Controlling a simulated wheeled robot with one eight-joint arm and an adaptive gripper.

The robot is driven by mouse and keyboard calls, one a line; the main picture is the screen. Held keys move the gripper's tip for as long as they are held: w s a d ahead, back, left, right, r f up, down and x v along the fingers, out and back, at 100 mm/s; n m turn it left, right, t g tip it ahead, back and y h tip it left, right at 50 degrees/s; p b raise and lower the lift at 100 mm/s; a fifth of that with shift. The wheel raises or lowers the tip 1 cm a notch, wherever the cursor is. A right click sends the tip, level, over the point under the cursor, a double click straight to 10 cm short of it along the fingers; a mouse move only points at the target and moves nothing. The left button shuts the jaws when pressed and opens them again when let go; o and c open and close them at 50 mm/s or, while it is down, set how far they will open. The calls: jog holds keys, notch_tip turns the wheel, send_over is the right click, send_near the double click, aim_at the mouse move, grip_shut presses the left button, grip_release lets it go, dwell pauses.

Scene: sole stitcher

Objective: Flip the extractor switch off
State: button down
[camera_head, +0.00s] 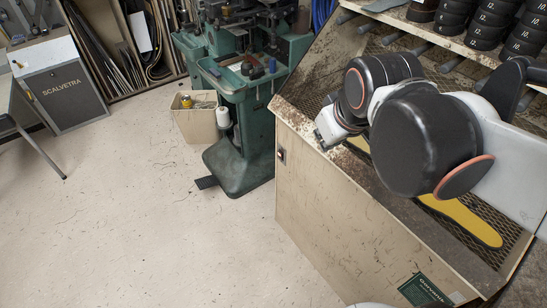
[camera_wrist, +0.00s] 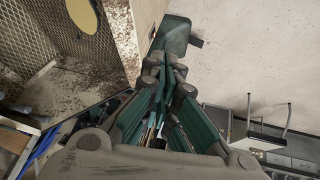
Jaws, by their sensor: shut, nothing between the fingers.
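The extractor switch (camera_head: 281,154) is a small dark rocker in a plate on the beige end panel of the extractor bench (camera_head: 330,225), near its upper left corner. Whether it is on or off is too small to tell. My gripper (camera_wrist: 173,68) shows in the wrist view with its fingers together and nothing between them. In the head view only a small part of it shows under my wrist, over the bench's left edge, above and right of the switch and apart from it.
A yellow sole (camera_head: 462,220) lies on the bench's mesh top, partly behind my arm. A green stitching machine (camera_head: 240,120) stands left of the bench, with a beige bin (camera_head: 197,122) beside it. Open floor (camera_head: 150,220) lies in front.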

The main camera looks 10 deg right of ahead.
aim_at(280, 156)
jog(key=w+a+f+n+g+h+b, duration=0.15)
jog(key=w+f+n, duration=0.35)
jog(key=w, duration=0.6)
jog(key=w+a+f+n+g+b, duration=0.1)
jog(key=w+a+f+n, duration=0.35)
jog(key=w, duration=0.75)
jog(key=w+a+f+n+b, duration=0.1)
jog(key=w+f+n, duration=0.2)
jog(key=f, duration=0.6)
jog(key=w+a+f+n+g+h, duration=0.1)
jog(key=w+f+n, duration=0.3)
jog(key=f, duration=0.5)
jog(key=w+a+f+n+g+h+b, duration=0.1)
jog(key=w+a+f+n, duration=0.2)
jog(key=f, duration=0.6)
jog(key=shift+w+f+b, duration=0.2)
jog(key=shift+w+b, duration=0.1)
jog(key=shift+w, duration=0.75)
jog(key=shift+d+n, duration=0.1)
jog(key=shift+n, duration=0.15)
jog(key=w+d+f+b, duration=0.3)
jog(key=d+f+b, duration=0.2)
jog(key=f, duration=0.3)
jog(key=shift+d+f, duration=0.4)
jog(key=shift+d, duration=0.5)
